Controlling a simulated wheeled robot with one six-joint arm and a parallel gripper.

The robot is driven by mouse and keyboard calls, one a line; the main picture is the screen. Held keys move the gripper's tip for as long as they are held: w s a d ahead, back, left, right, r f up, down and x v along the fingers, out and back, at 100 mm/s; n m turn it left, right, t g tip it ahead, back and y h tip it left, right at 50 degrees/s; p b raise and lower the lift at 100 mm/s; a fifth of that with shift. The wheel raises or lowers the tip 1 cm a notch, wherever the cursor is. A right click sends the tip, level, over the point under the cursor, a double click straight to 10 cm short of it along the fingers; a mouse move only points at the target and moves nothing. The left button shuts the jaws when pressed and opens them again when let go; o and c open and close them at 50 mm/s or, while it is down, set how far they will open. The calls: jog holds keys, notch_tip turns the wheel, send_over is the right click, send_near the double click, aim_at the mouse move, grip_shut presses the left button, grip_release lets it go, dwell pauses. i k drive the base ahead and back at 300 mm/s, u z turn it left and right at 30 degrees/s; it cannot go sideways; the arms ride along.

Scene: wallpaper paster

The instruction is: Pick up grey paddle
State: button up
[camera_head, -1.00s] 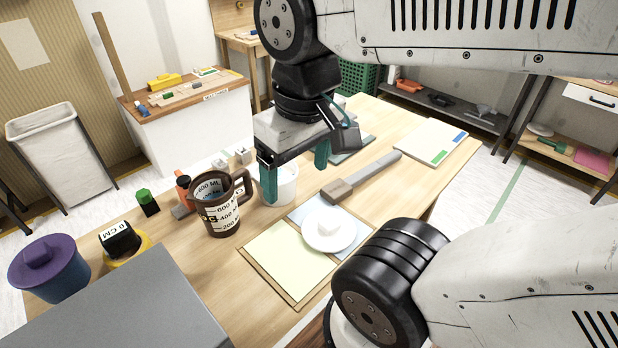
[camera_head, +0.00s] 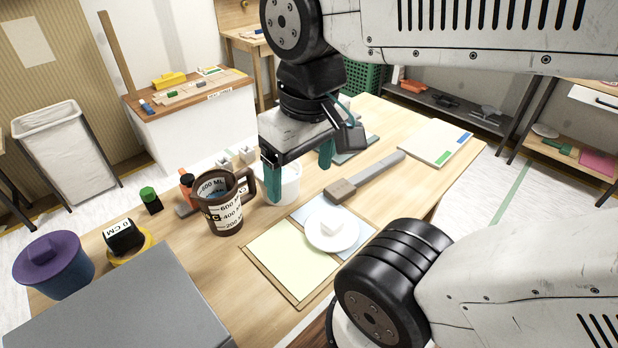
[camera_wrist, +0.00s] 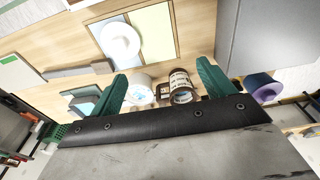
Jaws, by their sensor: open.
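A long tool with a flat grey handle (camera_head: 374,173) and a brown block at its near left end lies on the wooden table, right of my gripper; it best matches the grey paddle. In the wrist view the grey handle (camera_wrist: 82,70) lies left of my fingers. My gripper (camera_head: 299,183) is open, with two green fingers apart and nothing held. It hangs above the table by the white tub (camera_head: 285,185). In the wrist view my gripper (camera_wrist: 162,75) has the tub and mug beyond its fingers. A smaller grey piece (camera_head: 184,211) is partly hidden behind the mug.
A brown measuring mug (camera_head: 226,215) stands left of the tub. A white plate (camera_head: 318,243) with a white block sits on the framed sheets (camera_head: 281,262). A pad (camera_head: 443,142) lies at right.

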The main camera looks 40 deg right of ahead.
aim_at(339, 191)
jog(key=z, duration=0.45)
jog(key=k, duration=1.15)
jog(key=z, duration=1.5)
jog(key=i, duration=1.2)
jog(key=u, duration=1)
jog(key=i, duration=0.25)
jog(key=u, duration=0.2)
